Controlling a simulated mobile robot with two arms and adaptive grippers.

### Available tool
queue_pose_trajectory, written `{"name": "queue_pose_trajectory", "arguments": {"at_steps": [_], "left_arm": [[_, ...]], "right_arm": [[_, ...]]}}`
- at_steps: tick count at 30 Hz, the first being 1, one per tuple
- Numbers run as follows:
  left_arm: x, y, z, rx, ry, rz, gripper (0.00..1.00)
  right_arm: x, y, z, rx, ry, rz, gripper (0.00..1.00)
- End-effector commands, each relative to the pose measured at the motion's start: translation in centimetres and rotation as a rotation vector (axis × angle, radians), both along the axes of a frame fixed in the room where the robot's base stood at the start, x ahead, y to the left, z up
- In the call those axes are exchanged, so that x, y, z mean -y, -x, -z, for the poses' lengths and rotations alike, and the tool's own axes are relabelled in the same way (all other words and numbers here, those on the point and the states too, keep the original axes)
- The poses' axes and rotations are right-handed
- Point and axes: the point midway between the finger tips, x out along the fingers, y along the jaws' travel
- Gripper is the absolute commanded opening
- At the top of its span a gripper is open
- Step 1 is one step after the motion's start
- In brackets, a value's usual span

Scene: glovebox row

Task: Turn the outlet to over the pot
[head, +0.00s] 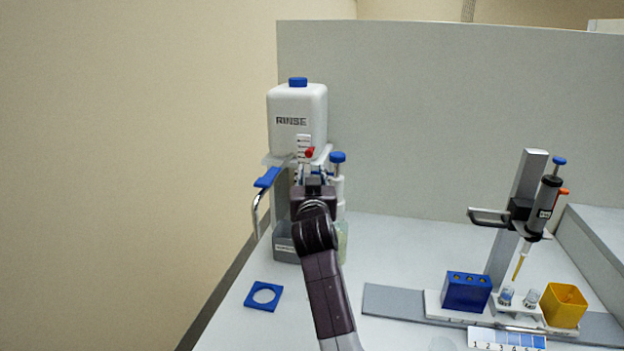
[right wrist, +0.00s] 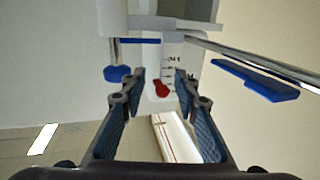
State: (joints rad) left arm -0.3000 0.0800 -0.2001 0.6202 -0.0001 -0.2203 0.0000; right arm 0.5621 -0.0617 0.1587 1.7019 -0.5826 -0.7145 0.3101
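The outlet (head: 267,179) is a bent metal tube with a blue grip, reaching out left from the rinse stand, its end turned down. In the right wrist view the tube with its blue grip (right wrist: 255,80) lies right of my fingers, apart from them. My right gripper (head: 313,182) is in front of the stand, below the white RINSE bottle (head: 298,115). In the wrist view its fingers (right wrist: 160,78) are spread and empty, with a red knob (right wrist: 160,88) showing between them, further off. I cannot surely pick out the pot; my arm hides part of the stand's base. My left gripper is out of view.
A blue ring (head: 249,297) lies flat on the bench near the left edge. A blue-capped bottle (head: 338,180) stands close right of my gripper. A pipette stand (head: 518,210), blue rack (head: 466,291) and yellow bin (head: 563,304) are at right. The bench between is mostly clear.

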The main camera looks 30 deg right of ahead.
Motion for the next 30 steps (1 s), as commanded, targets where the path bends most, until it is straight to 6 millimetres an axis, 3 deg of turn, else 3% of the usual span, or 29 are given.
{"name": "queue_pose_trajectory", "arguments": {"at_steps": [5, 7, 9, 12, 17, 21, 24, 28, 29, 30], "left_arm": [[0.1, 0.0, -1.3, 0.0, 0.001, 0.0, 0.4], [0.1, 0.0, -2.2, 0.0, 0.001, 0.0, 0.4], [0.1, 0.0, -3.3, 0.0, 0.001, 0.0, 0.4], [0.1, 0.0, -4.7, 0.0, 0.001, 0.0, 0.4], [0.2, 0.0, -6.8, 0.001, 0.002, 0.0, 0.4], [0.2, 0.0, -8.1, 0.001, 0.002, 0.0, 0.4], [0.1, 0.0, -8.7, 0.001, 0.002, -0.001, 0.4], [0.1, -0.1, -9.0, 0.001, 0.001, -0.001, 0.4], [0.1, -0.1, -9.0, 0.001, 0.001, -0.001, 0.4], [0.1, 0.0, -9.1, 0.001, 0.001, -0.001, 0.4]], "right_arm": [[3.8, 2.3, 0.7, -0.083, 0.267, 0.064, 0.06], [6.3, 4.2, 0.9, -0.162, 0.511, 0.106, 0.0], [8.3, 6.4, 0.8, -0.259, 0.817, 0.14, 0.0], [9.4, 9.1, 0.6, -0.402, 1.284, 0.158, 0.0], [7.9, 12.4, 1.9, -0.571, 2.042, 0.109, 0.0], [5.2, 14.9, 4.9, -0.598, 2.612, 0.013, 0.0], [3.9, 16.4, 7.1, -0.561, 2.895, -0.048, 0.0], [3.0, 17.6, 8.9, -0.511, 3.084, -0.092, 0.0], [2.9, 17.7, 9.0, 0.504, -3.095, 0.096, 0.0], [2.8, 17.7, 9.2, 0.494, -3.082, 0.098, 0.0]]}}
